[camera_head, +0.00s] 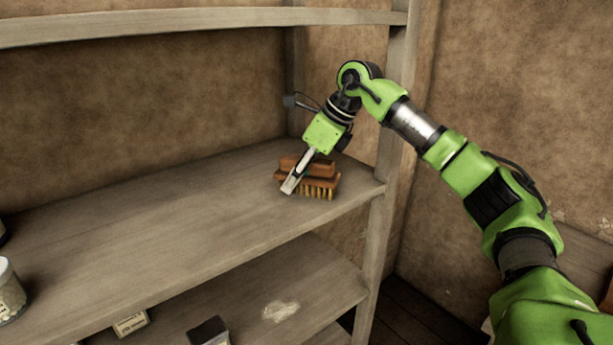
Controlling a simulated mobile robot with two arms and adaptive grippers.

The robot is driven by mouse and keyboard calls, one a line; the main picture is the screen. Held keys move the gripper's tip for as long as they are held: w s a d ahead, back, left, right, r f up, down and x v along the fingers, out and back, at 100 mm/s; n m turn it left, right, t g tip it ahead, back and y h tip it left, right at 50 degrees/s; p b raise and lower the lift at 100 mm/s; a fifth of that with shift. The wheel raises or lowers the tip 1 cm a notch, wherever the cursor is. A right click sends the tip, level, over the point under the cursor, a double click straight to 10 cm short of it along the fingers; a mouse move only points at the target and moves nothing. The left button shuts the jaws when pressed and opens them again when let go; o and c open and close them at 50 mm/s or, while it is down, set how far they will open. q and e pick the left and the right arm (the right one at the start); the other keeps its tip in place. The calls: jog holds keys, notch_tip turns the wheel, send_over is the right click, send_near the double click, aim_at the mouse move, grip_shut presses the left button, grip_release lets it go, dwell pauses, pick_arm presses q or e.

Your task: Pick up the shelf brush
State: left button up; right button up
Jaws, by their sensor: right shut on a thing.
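The shelf brush (321,183) has a brown wooden body and pale yellow bristles. It sits bristles down at the right end of the middle shelf board, close to the corner post. My right gripper (291,183) reaches down onto the brush from above and is shut on it. A finger covers the brush's left front part. The far finger is hidden. The bristles look to be at the board's surface; I cannot tell if there is a gap under them. My left gripper is not in view.
The shelf board (170,220) is bare left of the brush. A glass jar (10,292) stands at the far left. A lower board holds a small labelled box (131,323) and a dark box (208,332). An upper board (200,22) runs overhead. A post (383,200) stands right of the brush.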

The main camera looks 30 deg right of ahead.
aim_at(298, 157)
jog(key=shift+r, duration=0.15)
jog(key=shift+r+b, duration=0.35)
jog(key=shift+r, duration=0.2)
notch_tip(298, 157, up, 2)
jog(key=shift+r+b, duration=0.1)
jog(key=shift+b, duration=0.25)
jog(key=s+d+b, duration=0.5)
jog(key=s+d, duration=0.6)
jog(key=s, duration=0.3)
jog(key=shift+s+d, duration=0.15)
